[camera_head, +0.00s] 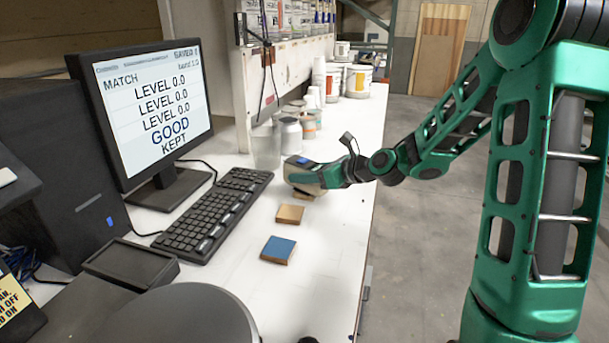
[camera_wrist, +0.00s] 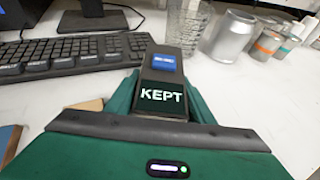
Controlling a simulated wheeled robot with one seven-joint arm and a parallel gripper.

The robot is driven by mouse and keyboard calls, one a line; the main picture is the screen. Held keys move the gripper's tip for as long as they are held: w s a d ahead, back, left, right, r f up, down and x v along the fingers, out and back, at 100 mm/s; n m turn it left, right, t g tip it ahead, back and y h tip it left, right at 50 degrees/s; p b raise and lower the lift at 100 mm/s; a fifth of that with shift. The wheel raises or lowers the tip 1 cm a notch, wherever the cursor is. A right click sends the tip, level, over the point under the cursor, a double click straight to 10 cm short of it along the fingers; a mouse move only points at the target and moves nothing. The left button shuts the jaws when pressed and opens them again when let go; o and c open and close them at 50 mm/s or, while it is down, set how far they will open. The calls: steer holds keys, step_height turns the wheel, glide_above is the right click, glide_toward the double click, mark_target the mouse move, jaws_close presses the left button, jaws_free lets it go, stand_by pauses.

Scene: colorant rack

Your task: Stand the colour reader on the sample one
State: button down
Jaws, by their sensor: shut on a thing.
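My gripper (camera_head: 304,178) is shut on the colour reader (camera_wrist: 163,80), a dark device with a blue button and a small screen reading KEPT. In the head view the reader's blue top (camera_head: 302,161) shows at the end of my arm. A tan-edged block (camera_head: 303,196) shows partly under the gripper; most of it is hidden, and I cannot tell whether the reader touches it. Nearer on the bench lie a brown sample block (camera_head: 290,214) and a blue sample block (camera_head: 278,249). I cannot tell which is sample one.
The monitor (camera_head: 150,105) reads MATCH, three lines of LEVEL 0.0, GOOD and KEPT. A keyboard (camera_head: 214,212) lies left of the blocks. A clear glass (camera_head: 266,147) and metal can (camera_head: 291,135) stand behind the gripper. The white bench's right edge is close to the blocks.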

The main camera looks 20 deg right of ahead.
steer(key=c, duration=0.8)
jaws_free()
steer(key=shift+c, duration=0.2)
steer(key=shift+r, duration=0.1)
steer(key=v, duration=1.2)
steer(key=shift+s, duration=0.1)
